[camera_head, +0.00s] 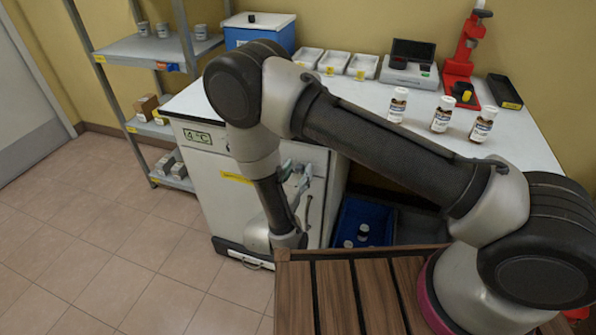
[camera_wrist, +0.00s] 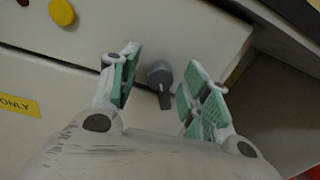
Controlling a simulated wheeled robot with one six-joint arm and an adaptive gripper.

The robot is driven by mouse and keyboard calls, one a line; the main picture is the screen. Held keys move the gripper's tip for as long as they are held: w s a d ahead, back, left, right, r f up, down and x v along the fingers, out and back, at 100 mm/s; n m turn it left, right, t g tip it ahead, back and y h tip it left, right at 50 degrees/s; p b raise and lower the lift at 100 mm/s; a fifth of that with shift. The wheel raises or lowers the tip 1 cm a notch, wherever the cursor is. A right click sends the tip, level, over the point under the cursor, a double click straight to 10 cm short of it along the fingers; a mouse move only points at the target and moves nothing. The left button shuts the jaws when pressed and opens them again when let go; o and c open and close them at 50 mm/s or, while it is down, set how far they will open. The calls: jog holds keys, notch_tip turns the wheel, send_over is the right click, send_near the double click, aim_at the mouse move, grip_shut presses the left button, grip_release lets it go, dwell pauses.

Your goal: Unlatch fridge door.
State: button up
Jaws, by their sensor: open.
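The white fridge (camera_head: 228,160) stands under the bench at the left, and its door is shut. In the wrist view a dark grey latch knob (camera_wrist: 161,82) with a short lever pointing down sits on the white fridge front (camera_wrist: 50,70). My gripper (camera_wrist: 156,92) is open, with its green-padded fingers on either side of the latch and apart from it. In the head view my gripper (camera_head: 298,175) is at the upper right of the fridge front, and my arm and fingers hide the latch there.
A vertical handle (camera_head: 307,212) runs down the door's right side. A blue bin (camera_head: 362,222) sits right of the fridge under the bench. Small bottles (camera_head: 440,114) stand on the white benchtop (camera_head: 365,100). A metal shelf (camera_head: 140,48) stands left; the floor (camera_head: 110,230) before it is clear.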

jog(key=c, duration=1)
jog(key=shift+c, duration=0.2)
jog(key=shift+n, duration=0.3)
jog(key=n, duration=0.5)
jog(key=shift+n, duration=0.3)
jog(key=n, duration=0.5)
jog(key=shift+f+n+t, duration=0.1)
jog(key=shift+n+t, duration=0.2)
jog(key=shift+n, duration=0.1)
jog(key=o, duration=1)
jog(key=shift+a, duration=0.1)
jog(key=shift+o, duration=0.2)
